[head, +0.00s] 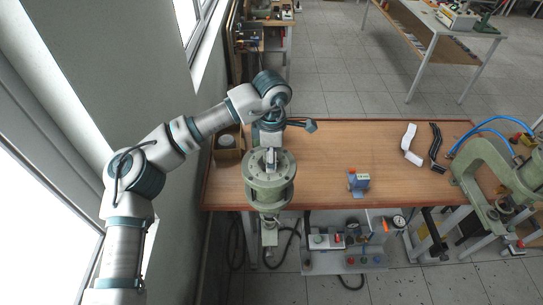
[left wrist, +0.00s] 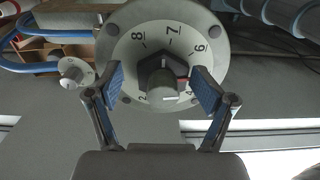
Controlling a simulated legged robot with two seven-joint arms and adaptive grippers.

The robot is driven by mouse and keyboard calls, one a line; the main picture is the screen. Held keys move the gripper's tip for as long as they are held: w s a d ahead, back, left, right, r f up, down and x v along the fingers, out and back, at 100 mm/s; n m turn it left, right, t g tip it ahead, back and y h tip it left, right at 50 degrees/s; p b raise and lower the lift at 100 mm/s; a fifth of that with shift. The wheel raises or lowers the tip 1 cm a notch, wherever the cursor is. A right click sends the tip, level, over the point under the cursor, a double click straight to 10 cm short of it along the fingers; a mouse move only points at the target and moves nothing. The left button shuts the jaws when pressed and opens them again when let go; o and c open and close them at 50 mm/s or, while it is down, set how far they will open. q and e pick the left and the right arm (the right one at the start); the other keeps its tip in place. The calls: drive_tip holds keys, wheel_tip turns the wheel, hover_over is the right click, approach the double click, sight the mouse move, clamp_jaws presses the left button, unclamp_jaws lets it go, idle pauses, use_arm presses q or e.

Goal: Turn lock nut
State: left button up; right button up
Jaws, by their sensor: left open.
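The lock nut (left wrist: 150,66) is a dark hexagonal nut at the centre of a pale round dial (left wrist: 122,50) with the numbers 8, 7 and 6 showing. A grey cylindrical stem (left wrist: 163,92) stands out from the nut towards the camera. My left gripper (left wrist: 160,88) is open, with one blue-padded finger on each side of the stem and nut. Gaps show between the pads and the nut. In the head view the left gripper (head: 271,158) is over the top of a green cylindrical unit (head: 270,190), and the nut itself is hard to make out there. My right gripper is not in view.
The green unit stands at the front edge of a wooden table (head: 330,150). A cardboard box (head: 227,157) is left of it, and a small blue-grey device (head: 358,181) is to the right. A green C-shaped press (head: 480,175) with blue hoses is at far right. The table's middle is mostly clear.

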use_arm(q)
wheel_tip(320, 180, up, 12)
drive_tip(key=shift+d, duration=0.15)
idle(0.3)
drive_tip(key=shift+w+f, duration=0.1)
drive_tip(key=shift+f, duration=0.05)
